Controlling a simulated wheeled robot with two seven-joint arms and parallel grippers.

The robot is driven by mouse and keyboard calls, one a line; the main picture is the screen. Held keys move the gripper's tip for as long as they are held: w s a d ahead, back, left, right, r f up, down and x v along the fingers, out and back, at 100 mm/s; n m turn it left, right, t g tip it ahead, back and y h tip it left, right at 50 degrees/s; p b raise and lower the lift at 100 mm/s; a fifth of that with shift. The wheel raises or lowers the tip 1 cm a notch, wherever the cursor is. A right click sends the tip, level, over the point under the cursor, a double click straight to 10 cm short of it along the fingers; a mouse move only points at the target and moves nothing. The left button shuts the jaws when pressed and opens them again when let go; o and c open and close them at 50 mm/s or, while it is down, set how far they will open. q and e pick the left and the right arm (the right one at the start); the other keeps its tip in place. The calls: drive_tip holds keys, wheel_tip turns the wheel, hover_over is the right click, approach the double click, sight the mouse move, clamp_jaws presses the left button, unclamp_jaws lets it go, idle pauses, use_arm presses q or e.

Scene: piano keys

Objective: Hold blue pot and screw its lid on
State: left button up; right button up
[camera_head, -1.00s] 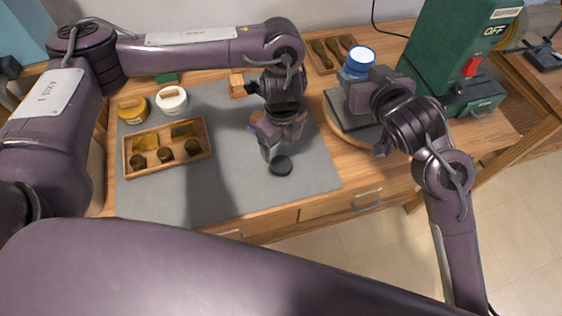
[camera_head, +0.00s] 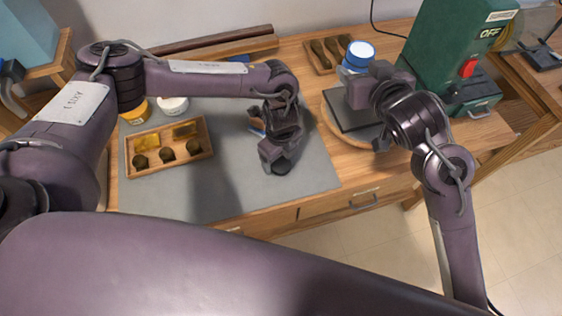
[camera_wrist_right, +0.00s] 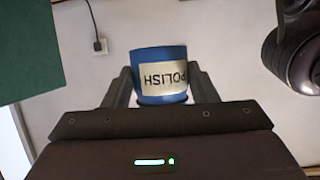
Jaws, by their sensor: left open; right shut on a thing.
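The blue pot (camera_head: 356,57) is held up at the back right, and its round top shows white inside a blue rim. In the right wrist view the pot (camera_wrist_right: 161,62) sits between the two fingers, with a POLISH label upside down in the picture. My right gripper (camera_wrist_right: 162,88) is shut on the pot. A small dark round disc, perhaps the lid (camera_head: 281,168), lies on the grey mat. My left gripper (camera_head: 275,163) is open, pointing down right at the disc and partly covering it. I cannot tell whether the fingers touch it.
A wooden tray (camera_head: 168,169) with several compartments lies on the grey mat (camera_head: 225,205). Yellow (camera_head: 135,112) and white (camera_head: 172,106) jars stand behind it, partly hidden by my left arm. A green machine (camera_head: 440,50) stands at the back right. The mat's front is clear.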

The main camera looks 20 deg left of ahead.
sight(280, 163)
use_arm(q)
drive_tip(key=shift+w+a+f, duration=0.1)
drive_tip(key=shift+w+f, duration=0.05)
drive_tip(key=shift+f, duration=0.65)
drive_tip(key=shift+w+f, duration=0.1)
drive_tip(key=shift+f, duration=0.65)
use_arm(e)
drive_tip(key=shift+r, duration=0.5)
use_arm(q)
drive_tip(key=c, duration=1.1)
drive_tip(key=shift+o, duration=0.2)
drive_tip(key=shift+r, duration=0.1)
